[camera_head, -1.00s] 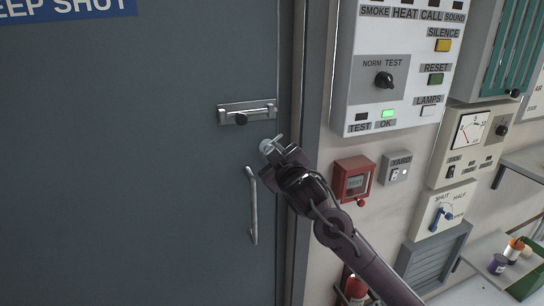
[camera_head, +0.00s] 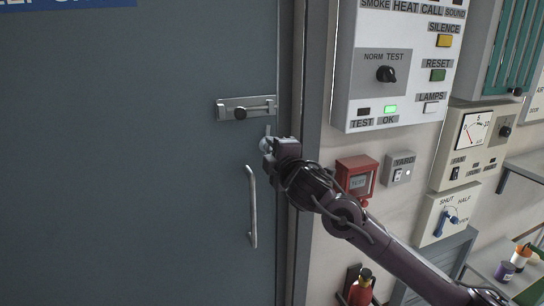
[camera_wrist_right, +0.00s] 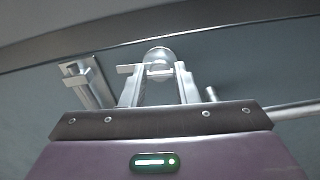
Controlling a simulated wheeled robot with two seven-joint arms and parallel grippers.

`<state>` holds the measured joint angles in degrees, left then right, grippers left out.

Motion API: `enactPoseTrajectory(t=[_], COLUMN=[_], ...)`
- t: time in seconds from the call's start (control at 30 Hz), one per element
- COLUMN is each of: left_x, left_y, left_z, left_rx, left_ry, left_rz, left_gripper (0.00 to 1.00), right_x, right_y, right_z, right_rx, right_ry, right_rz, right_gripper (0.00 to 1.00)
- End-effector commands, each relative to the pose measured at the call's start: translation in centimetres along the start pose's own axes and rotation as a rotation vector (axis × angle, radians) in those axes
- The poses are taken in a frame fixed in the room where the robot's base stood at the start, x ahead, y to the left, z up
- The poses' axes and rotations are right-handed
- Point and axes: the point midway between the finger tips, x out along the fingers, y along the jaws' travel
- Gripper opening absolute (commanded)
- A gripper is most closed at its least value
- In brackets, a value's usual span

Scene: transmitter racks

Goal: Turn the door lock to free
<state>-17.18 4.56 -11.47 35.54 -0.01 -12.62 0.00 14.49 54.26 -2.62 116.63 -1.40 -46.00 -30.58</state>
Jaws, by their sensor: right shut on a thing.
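The grey door (camera_head: 130,150) is on the left. Its lock (camera_head: 264,143), a small round pale metal piece, sits between the slide bolt and the pull handle, partly hidden by my gripper. My right gripper (camera_head: 269,147) is at the lock, shut on its turn piece. In the right wrist view, the two fingers (camera_wrist_right: 158,76) close around the turn piece, with the round face of the lock (camera_wrist_right: 158,54) showing behind them. Which way the turn piece points is hard to tell. My left gripper is not in view.
The slide bolt (camera_head: 246,108) is just above the lock and the pull handle (camera_head: 252,207) just below it. Right of the door frame are an alarm panel (camera_head: 395,70), a red call box (camera_head: 356,178), a small grey switch box (camera_head: 399,169) and a red extinguisher (camera_head: 361,288).

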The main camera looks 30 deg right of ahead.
Motion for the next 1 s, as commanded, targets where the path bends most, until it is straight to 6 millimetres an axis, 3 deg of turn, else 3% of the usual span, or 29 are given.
enactPoseTrajectory(t=[0.3, 0.8, 0.83, 1.0], left_x=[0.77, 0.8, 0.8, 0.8], left_y=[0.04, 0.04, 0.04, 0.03], left_z=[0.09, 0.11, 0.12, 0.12], left_rx=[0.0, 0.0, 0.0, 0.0], left_ry=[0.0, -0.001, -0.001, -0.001], left_rz=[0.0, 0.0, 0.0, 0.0], left_gripper=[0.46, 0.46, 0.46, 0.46], right_x=[0.0, 0.0, 0.0, 0.0], right_y=[-0.22, -0.21, -0.21, -0.14], right_z=[-0.04, -0.07, -0.07, -0.05], right_rx=[-0.102, -0.116, -0.116, -0.115], right_ry=[0.001, 0.001, 0.001, 0.001], right_rz=[-0.003, -0.005, -0.005, -0.003], right_gripper=[0.04, 0.04, 0.31, 0.49])
